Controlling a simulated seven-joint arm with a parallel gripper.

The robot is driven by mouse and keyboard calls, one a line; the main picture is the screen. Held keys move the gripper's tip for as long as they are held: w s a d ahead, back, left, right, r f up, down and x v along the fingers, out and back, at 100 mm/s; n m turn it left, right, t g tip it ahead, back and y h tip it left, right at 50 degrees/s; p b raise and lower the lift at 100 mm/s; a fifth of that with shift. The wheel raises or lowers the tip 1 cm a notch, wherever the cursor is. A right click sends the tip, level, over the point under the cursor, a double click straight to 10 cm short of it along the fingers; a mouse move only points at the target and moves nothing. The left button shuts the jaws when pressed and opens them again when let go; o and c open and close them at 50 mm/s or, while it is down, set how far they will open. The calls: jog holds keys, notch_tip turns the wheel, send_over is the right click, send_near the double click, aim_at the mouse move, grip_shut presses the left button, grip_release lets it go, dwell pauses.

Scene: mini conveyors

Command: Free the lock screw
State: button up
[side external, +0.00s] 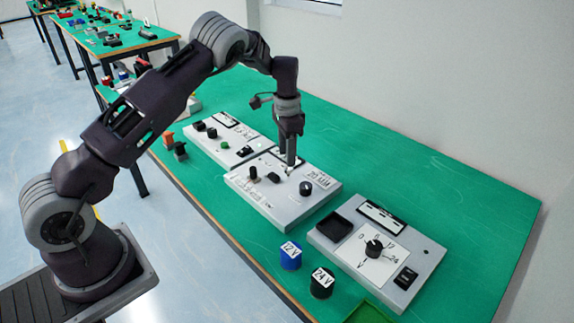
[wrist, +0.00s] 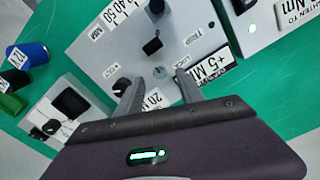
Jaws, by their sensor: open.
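The middle grey control box (side external: 315,208) stands on the green bench, and my gripper (side external: 290,167) points down over its far part. In the wrist view my gripper (wrist: 159,78) is open, with its two fingers apart above the panel. A small round grey disc, which looks like the lock screw (wrist: 159,72), shows between the fingertips. I cannot tell whether the fingers touch it. A small label (wrist: 183,62) beside it is too blurred to read surely. A black knob (wrist: 122,86) is just left of the fingers, and a black block (wrist: 152,46) is beyond them.
A black upright post (side external: 253,172) stands on the same panel. A plate marked "20 MM" (side external: 318,174) lies behind the knob. Another box (side external: 407,240) with a dial stands to the right, a third (side external: 208,142) to the left. Blue (side external: 290,258) and black (side external: 321,284) cylinders stand in front.

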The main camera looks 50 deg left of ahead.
aim_at(288, 172)
notch_tip(288, 172, down, 5)
jog(key=shift+r, duration=0.1)
grip_shut()
jog(key=shift+n, duration=0.3)
jog(key=n, duration=0.3)
jog(key=shift+d+n, duration=0.1)
jog(key=shift+n, duration=0.3)
jog(key=n, duration=0.4)
jog(key=shift+n, duration=0.3)
jog(key=n, duration=0.4)
jog(key=shift+d, duration=0.15)
jog(key=shift+w+n, duration=0.1)
jog(key=shift+n, duration=2.3)
